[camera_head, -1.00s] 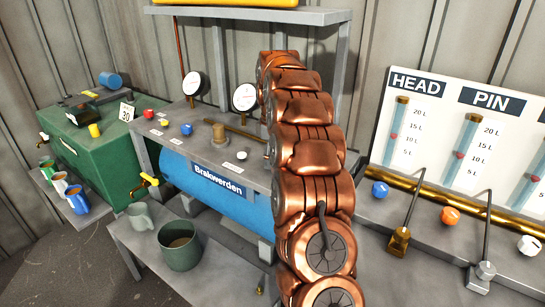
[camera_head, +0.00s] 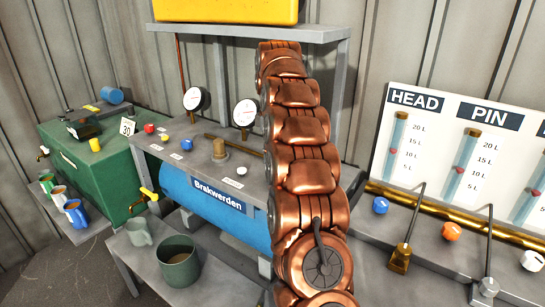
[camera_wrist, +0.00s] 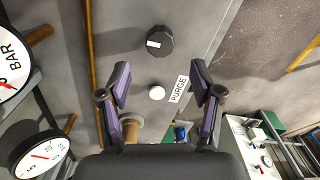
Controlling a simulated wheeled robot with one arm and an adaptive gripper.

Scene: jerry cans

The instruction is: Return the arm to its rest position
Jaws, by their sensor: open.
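My gripper (camera_wrist: 160,92) shows in the wrist view with its two purple-and-black fingers spread apart and nothing between them. Past the fingers lie a white button (camera_wrist: 157,92), a black knob (camera_wrist: 159,41) and a label reading PURGE (camera_wrist: 180,89) on a grey panel. In the head view my copper-coloured arm rises in a tall column in front of the workbench. My gripper cannot be made out in the head view.
A blue tank (camera_head: 215,195) marked Brakwerden sits under the grey bench with two gauges (camera_head: 245,113). A green tank (camera_head: 85,165), several mugs (camera_head: 76,213) and a grey-green pot (camera_head: 179,262) stand left. A gauge board (camera_head: 465,150) and levers (camera_head: 403,250) stand right. A yellow object (camera_head: 230,9) rests on the shelf.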

